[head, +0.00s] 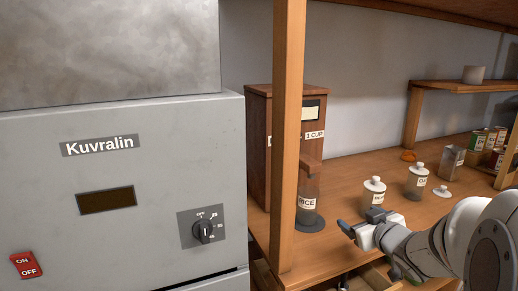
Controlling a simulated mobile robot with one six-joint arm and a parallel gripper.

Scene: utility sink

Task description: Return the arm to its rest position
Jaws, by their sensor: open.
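My gripper (358,222) is at the lower right of the head view, at the end of my white and grey arm, which comes in from the right edge. Its dark fingertips point left, with the jaws open and nothing seen between them. It is over the front part of the wooden counter (345,255), just right of a glass jar (307,205) labelled as rice on a dark round base. A white lidded canister (374,190) stands close behind it. I cannot tell the exact gap to either.
A wooden post (289,120) and a wooden dispenser (258,150) stand left of the gripper. A grey Kuvralin machine (120,205) fills the left. Another canister (416,182), a loose lid (442,191), a metal container (452,161) and cans (478,139) stand behind my arm.

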